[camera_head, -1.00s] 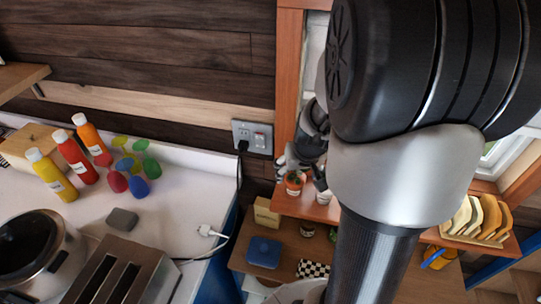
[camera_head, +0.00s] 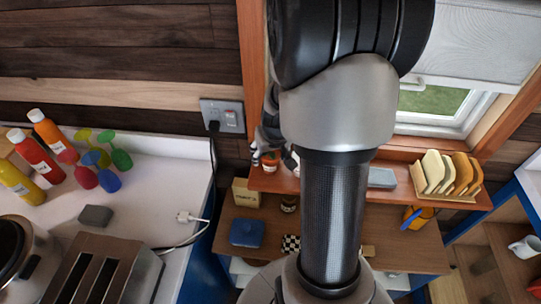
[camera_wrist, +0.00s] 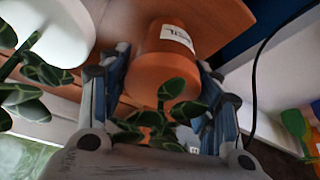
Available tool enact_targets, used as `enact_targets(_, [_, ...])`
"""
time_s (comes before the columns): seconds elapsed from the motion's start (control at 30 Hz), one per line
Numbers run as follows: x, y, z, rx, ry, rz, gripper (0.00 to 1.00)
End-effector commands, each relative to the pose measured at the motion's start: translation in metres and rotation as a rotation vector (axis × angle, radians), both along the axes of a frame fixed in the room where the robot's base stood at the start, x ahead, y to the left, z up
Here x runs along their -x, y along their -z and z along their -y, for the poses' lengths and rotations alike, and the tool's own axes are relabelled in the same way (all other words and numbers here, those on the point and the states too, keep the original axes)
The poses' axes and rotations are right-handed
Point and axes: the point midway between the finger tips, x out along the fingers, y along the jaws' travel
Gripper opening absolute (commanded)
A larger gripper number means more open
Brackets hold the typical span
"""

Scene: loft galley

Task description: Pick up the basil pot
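The basil pot (camera_wrist: 167,62) is an orange terracotta pot with a white label and green leaves. In the wrist view it lies between the two fingers of my gripper (camera_wrist: 165,62), the leaves toward the palm. The fingers stand apart on either side of it, close to its wall; I see no clear grip. In the head view the pot (camera_head: 271,160) is small, at the left end of the wooden window shelf (camera_head: 335,182), with my gripper (camera_head: 268,146) at it, partly hidden by my arm.
A white pot with a leafy plant (camera_wrist: 45,35) stands close beside the gripper. A wall socket (camera_head: 222,114) with a plugged cable is to the left. Bottles and a toaster (camera_head: 103,272) occupy the white counter.

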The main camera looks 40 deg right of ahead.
Motion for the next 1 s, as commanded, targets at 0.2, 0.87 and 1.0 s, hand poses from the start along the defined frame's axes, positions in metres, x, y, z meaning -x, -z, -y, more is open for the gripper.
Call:
enact_targets(0.2, [0.0, 0.0, 0.0, 0.0, 0.0, 0.0, 0.4])
enact_targets(0.87, [0.0, -0.003, 0.0, 0.001, 0.0, 0.002, 0.17])
enact_targets(1.0, [-0.001, -0.015, 0.0, 0.002, -0.001, 0.002, 0.17])
